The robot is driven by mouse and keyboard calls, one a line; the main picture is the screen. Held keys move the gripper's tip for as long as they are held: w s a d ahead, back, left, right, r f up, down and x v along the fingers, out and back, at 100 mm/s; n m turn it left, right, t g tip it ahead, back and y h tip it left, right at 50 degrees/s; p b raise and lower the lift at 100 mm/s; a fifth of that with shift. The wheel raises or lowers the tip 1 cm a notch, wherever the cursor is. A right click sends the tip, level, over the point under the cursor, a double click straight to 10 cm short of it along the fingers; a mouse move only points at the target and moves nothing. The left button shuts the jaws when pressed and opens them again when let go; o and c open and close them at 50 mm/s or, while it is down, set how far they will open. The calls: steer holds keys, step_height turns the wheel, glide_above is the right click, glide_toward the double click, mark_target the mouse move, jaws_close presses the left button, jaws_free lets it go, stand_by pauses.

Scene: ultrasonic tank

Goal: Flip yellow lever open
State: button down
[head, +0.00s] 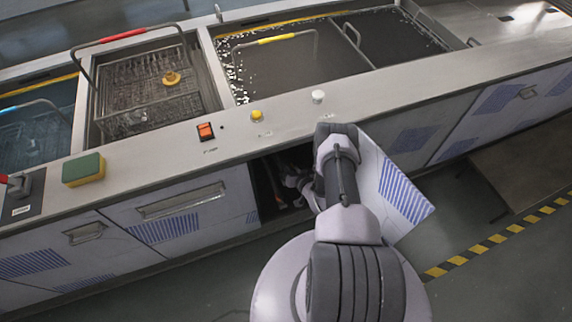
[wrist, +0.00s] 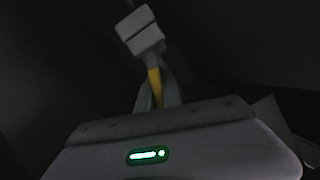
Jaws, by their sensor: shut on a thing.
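The yellow lever (wrist: 154,82) shows as a narrow yellow strip in the dark wrist view, below a grey block-like part (wrist: 140,30). My gripper (wrist: 158,95) is shut on the lever, which sits between the fingers. The lever's far end merges with the grey part, and its exact angle is hard to read in the dark. In the head view my arm reaches into an open cabinet (head: 262,195) under the counter. There the lever is hidden, and my gripper is in shadow, partly covered by my arm.
The open cabinet door (head: 396,190) stands out just right of my arm. The counter above carries an orange switch (head: 205,131), a yellow knob (head: 257,116), a white knob (head: 318,96) and a sponge (head: 83,170). Tanks with a wire basket (head: 140,95) lie behind. Floor is free in front.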

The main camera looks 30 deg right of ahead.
stand_by(0.4)
steer(key=c, duration=1.5)
jaws_free()
steer(key=p+v, duration=0.6)
steer(key=v, duration=1.1)
steer(key=shift+s+p, duration=0.25)
steer(key=shift+p, duration=0.15)
